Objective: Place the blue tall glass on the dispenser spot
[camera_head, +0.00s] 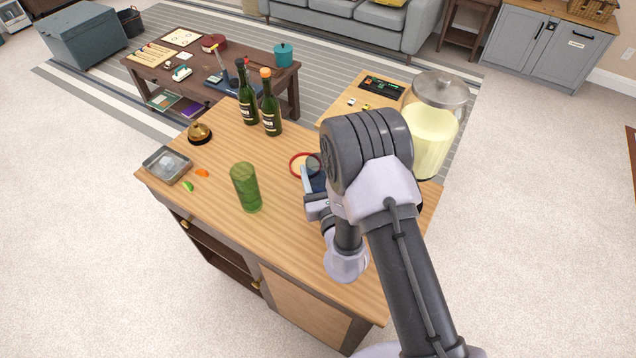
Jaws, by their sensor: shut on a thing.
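The blue tall glass (318,183) shows only in part, as a dark blue piece behind my gripper and arm. My gripper (312,190) is shut on it over the wooden counter. A round red-rimmed spot (293,165) lies on the counter just behind the gripper and looks like the dispenser spot. The glass overlaps its right side in the picture; I cannot tell whether it touches the counter. The dispenser, a large clear jar of pale yellow liquid (432,135) with a grey lid, stands to the right, partly behind my arm.
On the counter (285,235) stand a green tall glass (246,187), two dark green bottles (271,108), a brass bell (199,132) and a metal ice tray (167,165). Lime and orange bits (202,173) lie near the tray. The front counter area is clear.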

